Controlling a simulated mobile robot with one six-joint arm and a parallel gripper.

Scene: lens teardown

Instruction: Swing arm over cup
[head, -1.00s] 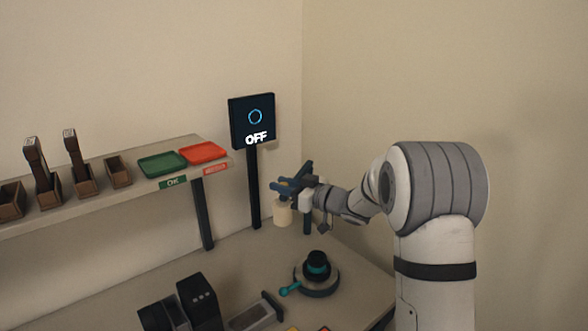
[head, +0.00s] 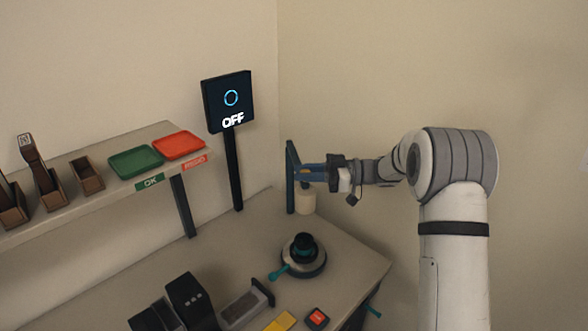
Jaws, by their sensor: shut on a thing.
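My gripper (head: 320,173) is beside a dark blue upright post (head: 291,178) at the back right of the bench. It is shut on a blue arm (head: 308,168) at the post; the jaws partly hide it. The gripper is apart from this piece.
A black screen (head: 227,100) reading OFF stands on a pole at left. A shelf holds a green tray (head: 136,162), a red tray (head: 179,145) and brown holders (head: 88,175). Dark devices (head: 190,300), a yellow block (head: 281,322) and a red block (head: 317,318) lie in front.

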